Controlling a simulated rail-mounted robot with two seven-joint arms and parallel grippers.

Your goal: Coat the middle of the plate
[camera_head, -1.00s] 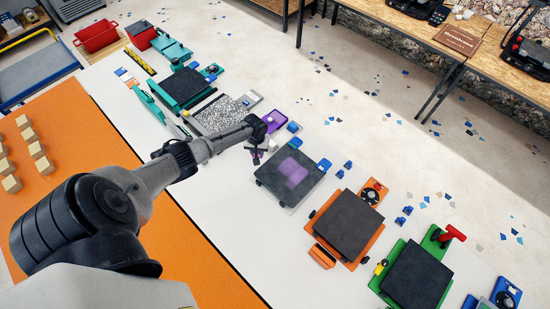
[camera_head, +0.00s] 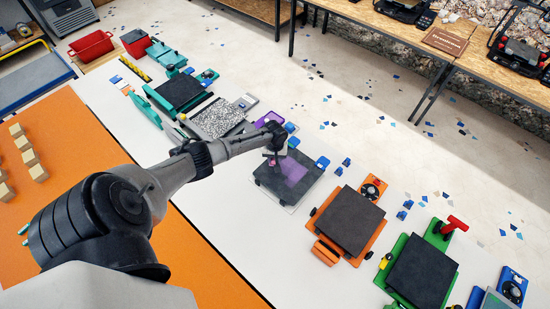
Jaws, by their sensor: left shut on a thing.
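The dark square plate (camera_head: 305,183) lies in a pale frame on the white table, with a purple patch (camera_head: 294,173) covering its middle and part of its far side. My left gripper (camera_head: 273,157) is over the plate's far left part, beside the patch. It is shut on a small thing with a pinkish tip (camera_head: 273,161). The held thing is too small to name, and I cannot tell whether it touches the plate. A purple tray (camera_head: 268,120) lies behind the plate, partly hidden by my left wrist. My right gripper is out of view.
Blue blocks (camera_head: 322,162) stand at the plate's far right edge. An orange-framed dark plate (camera_head: 350,220) and a green-framed one (camera_head: 422,278) lie to the right. A speckled plate (camera_head: 217,118) and a teal-framed one (camera_head: 180,93) lie farther left.

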